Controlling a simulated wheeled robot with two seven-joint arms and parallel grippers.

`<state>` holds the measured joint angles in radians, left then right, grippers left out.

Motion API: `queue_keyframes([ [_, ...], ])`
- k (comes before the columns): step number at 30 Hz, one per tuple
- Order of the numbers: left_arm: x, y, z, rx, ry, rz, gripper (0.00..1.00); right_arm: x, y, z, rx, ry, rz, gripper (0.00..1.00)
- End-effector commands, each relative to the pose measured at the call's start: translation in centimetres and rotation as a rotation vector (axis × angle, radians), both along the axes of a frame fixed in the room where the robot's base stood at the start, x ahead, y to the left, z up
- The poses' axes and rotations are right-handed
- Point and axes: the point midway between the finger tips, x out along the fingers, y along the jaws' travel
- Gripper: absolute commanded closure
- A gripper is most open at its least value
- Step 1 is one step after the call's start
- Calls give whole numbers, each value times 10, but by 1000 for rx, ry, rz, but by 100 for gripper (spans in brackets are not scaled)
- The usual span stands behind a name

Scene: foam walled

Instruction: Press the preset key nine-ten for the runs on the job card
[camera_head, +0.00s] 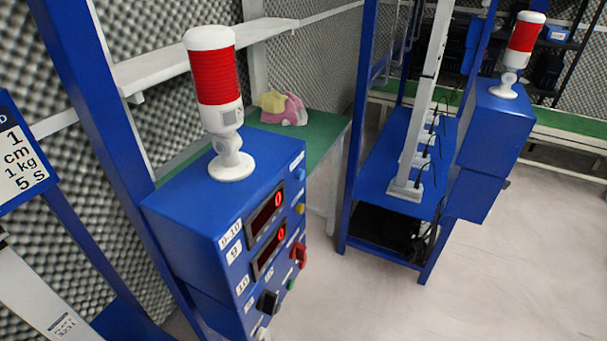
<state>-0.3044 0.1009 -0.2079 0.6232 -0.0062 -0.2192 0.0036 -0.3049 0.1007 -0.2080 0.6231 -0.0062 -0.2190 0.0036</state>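A blue control box (228,215) stands left of centre, its panel seen at a steep angle. A white label reading 9-10 (230,233) is at the panel's upper left, with labels 9 (234,252) and 10 (242,285) below it. I cannot tell whether these labels are keys. Two dark displays (265,216) each show a red 0. A blue button (299,174), yellow button (300,208), red knob (299,252) and black knob (268,302) are also on the panel. The job card (18,160), cut off at the left edge, reads 1 cm, 1 kg, 5 S. Neither gripper is in view.
A red-and-white signal lamp (214,85) stands on the box. A green bench (325,132) behind it holds a pink and yellow object (284,107). A blue rack (385,180) and a second blue box with lamp (490,125) stand right. Floor at lower right is clear.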

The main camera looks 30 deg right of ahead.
Motion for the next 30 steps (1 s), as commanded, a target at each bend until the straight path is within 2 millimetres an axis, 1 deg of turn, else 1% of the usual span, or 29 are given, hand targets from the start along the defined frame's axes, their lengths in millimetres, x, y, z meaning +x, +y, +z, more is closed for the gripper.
queue_keyframes([
  [1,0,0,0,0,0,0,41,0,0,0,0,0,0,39],
  [2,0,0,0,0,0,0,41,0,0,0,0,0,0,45],
  [3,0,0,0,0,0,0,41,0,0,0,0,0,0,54],
  [5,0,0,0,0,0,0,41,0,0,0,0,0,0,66],
  [6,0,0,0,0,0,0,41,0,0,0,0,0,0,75],
  [8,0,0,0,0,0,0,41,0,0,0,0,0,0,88],
  [9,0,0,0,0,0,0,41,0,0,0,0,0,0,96],
  [10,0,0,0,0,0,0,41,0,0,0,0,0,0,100],
  [30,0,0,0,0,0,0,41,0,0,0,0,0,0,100],
])
